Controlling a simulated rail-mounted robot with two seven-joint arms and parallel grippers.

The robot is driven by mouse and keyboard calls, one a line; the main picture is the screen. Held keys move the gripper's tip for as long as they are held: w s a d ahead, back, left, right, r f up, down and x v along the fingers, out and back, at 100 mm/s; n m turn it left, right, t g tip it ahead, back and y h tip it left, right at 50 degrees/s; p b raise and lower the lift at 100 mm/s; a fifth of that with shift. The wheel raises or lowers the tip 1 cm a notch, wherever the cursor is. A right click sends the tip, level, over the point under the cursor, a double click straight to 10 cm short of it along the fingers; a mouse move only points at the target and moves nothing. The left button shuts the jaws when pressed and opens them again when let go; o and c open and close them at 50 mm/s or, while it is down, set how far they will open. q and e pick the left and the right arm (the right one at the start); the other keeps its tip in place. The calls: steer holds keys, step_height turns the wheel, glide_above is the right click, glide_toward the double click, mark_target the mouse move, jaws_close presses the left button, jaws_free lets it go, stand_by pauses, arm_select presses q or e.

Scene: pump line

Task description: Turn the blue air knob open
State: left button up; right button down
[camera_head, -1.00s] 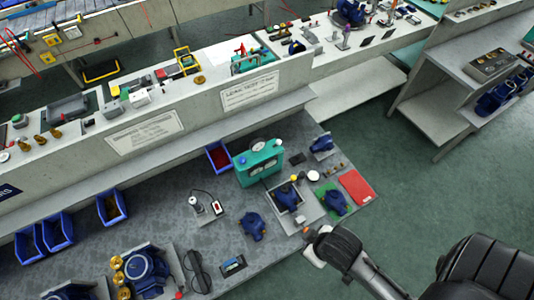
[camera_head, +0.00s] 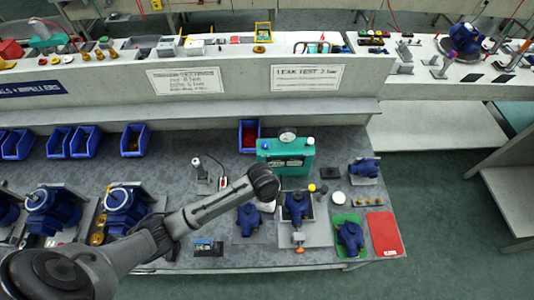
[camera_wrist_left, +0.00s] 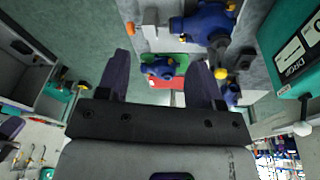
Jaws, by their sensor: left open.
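The teal test box (camera_head: 285,158) with a round gauge stands at the back of the bench in the head view. A small blue knob (camera_head: 264,144) shows at its upper left corner and a white knob at its upper right. My left arm reaches in from the left, its dark wrist just in front of the box. The fingers are hidden there. In the left wrist view my left gripper (camera_wrist_left: 163,60) is open, with nothing between its fingers. The teal box (camera_wrist_left: 292,50) is at the right edge there, outside the fingers. The blue knob is not clear in that view.
A blue pump in a fixture (camera_head: 297,207) stands in front of the box, with more blue pumps beside it. A green mat (camera_head: 343,222) and red mat (camera_head: 384,235) lie at the right. A red-lined blue bin (camera_head: 249,133) sits left of the box.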

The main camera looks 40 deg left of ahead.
arm_select(q)
steer(key=w+a+f+m+b, duration=0.3)
steer(key=w+a+b, duration=0.15)
steer(key=w, duration=0.45)
step_height(320, 180, up, 5)
steer(key=m+g+b, duration=0.1)
steer(key=m+b, duration=0.1)
steer(key=b, duration=0.7)
glide_above(265, 144)
steer(key=s+d, duration=0.2)
steer(key=shift+w+d+h, duration=0.15)
steer(key=shift+w+h, duration=0.05)
steer(key=shift+h, duration=0.1)
steer(key=w+a+r+h+b, duration=0.2)
steer(key=a+r+b, duration=0.3)
steer(key=a+r, duration=0.25)
steer(key=shift+m, duration=0.3)
steer(key=x, duration=0.4)
steer(key=b+x, duration=0.1)
steer(key=x, duration=0.4)
steer(key=a+x, duration=0.1)
steer(key=x, duration=0.4)
steer(key=shift+w+f+b, duration=0.15)
steer(key=shift+w+b, duration=0.15)
arm_select(e)
step_height(265, 144, down, 22)
steer(key=shift+f, duration=0.2)
steer(key=shift+s, duration=0.1)
